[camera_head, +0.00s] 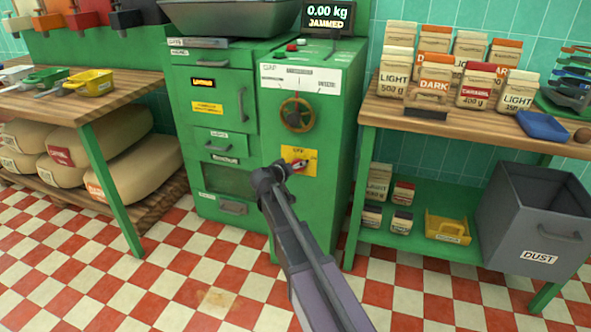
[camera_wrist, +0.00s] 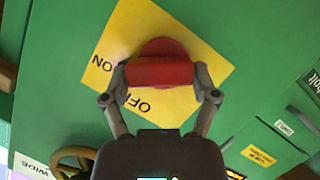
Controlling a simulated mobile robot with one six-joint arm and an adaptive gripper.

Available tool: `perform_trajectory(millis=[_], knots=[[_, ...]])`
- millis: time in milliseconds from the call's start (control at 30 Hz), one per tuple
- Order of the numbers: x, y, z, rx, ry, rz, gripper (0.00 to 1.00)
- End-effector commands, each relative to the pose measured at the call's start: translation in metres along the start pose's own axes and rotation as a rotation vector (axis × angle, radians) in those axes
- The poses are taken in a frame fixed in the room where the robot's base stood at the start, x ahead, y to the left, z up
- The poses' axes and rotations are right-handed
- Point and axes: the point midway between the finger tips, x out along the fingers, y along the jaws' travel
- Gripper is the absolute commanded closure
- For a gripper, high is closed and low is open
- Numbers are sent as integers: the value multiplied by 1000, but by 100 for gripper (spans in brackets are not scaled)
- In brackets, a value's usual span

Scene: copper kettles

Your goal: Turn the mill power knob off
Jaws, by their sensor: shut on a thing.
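The mill power knob is a red bar on a round red base (camera_wrist: 160,73), on a yellow plate (camera_wrist: 205,60) on the green mill front. In the wrist view the plate reads ON left of the knob and OFF below it. The bar lies level there, one end towards ON; I cannot tell which end is its pointer. My gripper (camera_wrist: 161,77) is shut on the knob, a finger at each end of the bar. In the head view my gripper (camera_head: 280,172) reaches the yellow plate (camera_head: 302,156) and partly hides the knob.
A brown handwheel (camera_head: 297,115) sits above the plate on the mill (camera_head: 335,150). The display (camera_head: 328,14) reads 0.00 kg, JAMMED. A shelf table with bags (camera_head: 434,85) and a grey DUST bin (camera_head: 535,215) stand right. A wooden table (camera_head: 125,88) stands left. The checkered floor is open in front.

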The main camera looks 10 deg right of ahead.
Motion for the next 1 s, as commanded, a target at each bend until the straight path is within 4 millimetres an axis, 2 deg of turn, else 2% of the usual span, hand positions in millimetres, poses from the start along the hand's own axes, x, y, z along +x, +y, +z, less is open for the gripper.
perform_trajectory(millis=[1000], knots=[[1,-8,2,-776,-1,320,71]])
